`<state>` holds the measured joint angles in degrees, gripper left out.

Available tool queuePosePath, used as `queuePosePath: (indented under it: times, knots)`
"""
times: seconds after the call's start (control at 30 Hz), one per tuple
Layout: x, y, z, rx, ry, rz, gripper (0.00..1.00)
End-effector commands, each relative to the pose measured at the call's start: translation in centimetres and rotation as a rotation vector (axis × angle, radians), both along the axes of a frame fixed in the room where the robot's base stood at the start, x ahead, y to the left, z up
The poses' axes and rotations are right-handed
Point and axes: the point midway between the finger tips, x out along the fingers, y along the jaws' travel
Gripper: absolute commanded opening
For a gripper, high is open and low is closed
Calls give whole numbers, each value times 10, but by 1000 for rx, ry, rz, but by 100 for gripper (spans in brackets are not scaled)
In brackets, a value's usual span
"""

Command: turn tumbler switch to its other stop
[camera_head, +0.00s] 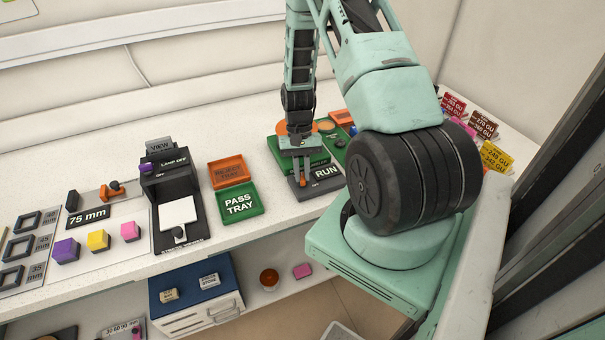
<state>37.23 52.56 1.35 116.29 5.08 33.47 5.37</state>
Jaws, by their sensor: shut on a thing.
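The tumbler switch (303,181) is a small orange lever on a dark grey plate marked RUN (326,172), on the front of a green unit on the bench. My gripper (302,176) reaches down from above with its fingers at the lever. It is shut on the lever. The fingers cover part of the lever, so its exact tilt is hard to tell. A partly hidden label at the left of the plate appears to read OFF.
Left of the switch lie a green PASS TRAY (257,206) and an orange reject tray (243,183). A black lamp viewer (165,181) stands farther left, beside coloured blocks (98,240). Coloured cards (496,158) stand at the right. A blue-topped drawer box (221,276) sits below.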

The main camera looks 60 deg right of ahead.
Motion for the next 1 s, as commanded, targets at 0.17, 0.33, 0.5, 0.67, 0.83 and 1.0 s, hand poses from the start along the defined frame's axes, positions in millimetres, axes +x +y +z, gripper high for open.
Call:
queuePosePath:
  times: [0.17,0.33,0.5,0.67,0.83,1.0]
  knots:
    - [1,0,-1,-1,-1,122,0]
    - [2,1,0,-1,-2,204,0]
    - [2,1,0,-1,-1,253,0]
    - [2,1,0,-1,-1,272,0]
    - [2,1,0,-1,-2,276,0]
    - [2,1,0,-1,-3,277,0]
